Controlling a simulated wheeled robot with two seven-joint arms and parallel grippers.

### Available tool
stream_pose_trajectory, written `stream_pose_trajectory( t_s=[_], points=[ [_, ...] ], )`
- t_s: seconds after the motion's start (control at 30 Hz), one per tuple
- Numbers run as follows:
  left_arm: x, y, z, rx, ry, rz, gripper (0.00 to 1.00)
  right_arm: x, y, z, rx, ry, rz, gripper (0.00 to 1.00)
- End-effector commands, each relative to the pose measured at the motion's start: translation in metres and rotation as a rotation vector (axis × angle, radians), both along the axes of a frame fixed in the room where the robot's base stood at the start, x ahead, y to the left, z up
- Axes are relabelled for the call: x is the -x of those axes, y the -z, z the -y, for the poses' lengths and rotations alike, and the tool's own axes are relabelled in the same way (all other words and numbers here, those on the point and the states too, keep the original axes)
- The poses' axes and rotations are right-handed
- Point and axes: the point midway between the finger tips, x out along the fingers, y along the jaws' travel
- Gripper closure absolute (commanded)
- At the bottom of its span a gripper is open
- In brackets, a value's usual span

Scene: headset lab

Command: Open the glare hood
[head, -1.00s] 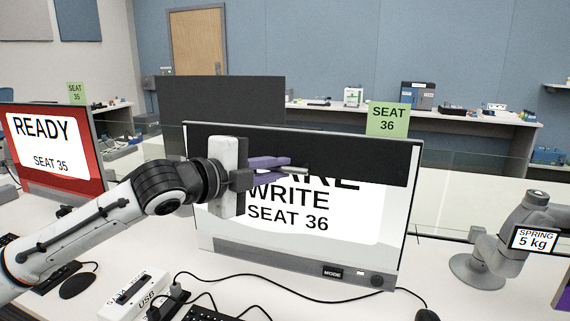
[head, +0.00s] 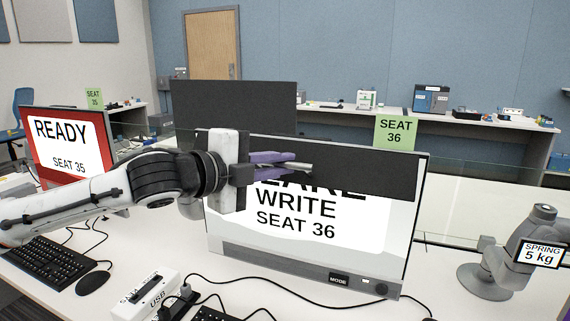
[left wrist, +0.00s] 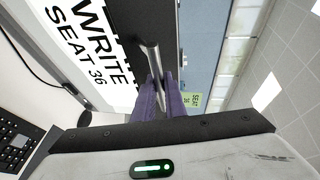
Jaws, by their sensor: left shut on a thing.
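The glare hood (head: 365,173) is a dark flat panel across the top of the white Seat 36 monitor (head: 385,232). It covers the upper part of the screen's writing. My left gripper (head: 300,165) is in front of the hood's left half. Its purple fingers are shut on a thin metal bar, the hood's handle. In the left wrist view the bar (left wrist: 153,60) runs between the fingers (left wrist: 160,97), with the dark hood (left wrist: 128,28) beside it. My right gripper is not in view.
A red-framed Seat 35 monitor (head: 70,145) stands at the left. A dark panel (head: 235,105) rises behind the Seat 36 monitor. A grey arm-like stand with a "SPRING 5 kg" sign (head: 541,254) is at the right. A white USB box (head: 150,294), cables and a keyboard (head: 50,262) lie in front.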

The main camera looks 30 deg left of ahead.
Motion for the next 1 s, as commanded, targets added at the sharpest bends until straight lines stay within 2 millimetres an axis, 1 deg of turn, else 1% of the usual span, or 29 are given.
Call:
stream_pose_trajectory(
  t_s=[0.03,0.3,0.33,0.43,0.77,0.87,1.0],
  points=[
    [-0.001,-0.004,-0.002,-0.002,-0.004,0.008,1.0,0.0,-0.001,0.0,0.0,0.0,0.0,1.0],
    [-0.001,-0.004,-0.002,-0.002,-0.005,0.008,1.0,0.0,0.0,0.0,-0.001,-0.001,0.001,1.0],
    [-0.001,-0.004,-0.002,-0.003,-0.006,0.008,0.88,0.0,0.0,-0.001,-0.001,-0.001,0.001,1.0],
    [-0.001,-0.003,-0.002,-0.002,-0.005,0.006,0.71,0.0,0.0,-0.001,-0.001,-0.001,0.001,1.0],
    [0.0,-0.001,-0.002,-0.001,-0.003,0.002,0.71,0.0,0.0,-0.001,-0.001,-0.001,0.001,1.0],
    [0.004,-0.001,-0.003,-0.003,-0.005,0.002,0.71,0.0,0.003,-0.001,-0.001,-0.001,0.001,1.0],
    [0.019,-0.002,-0.007,-0.007,-0.006,0.003,0.71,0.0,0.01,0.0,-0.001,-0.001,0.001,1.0]
  ],
)
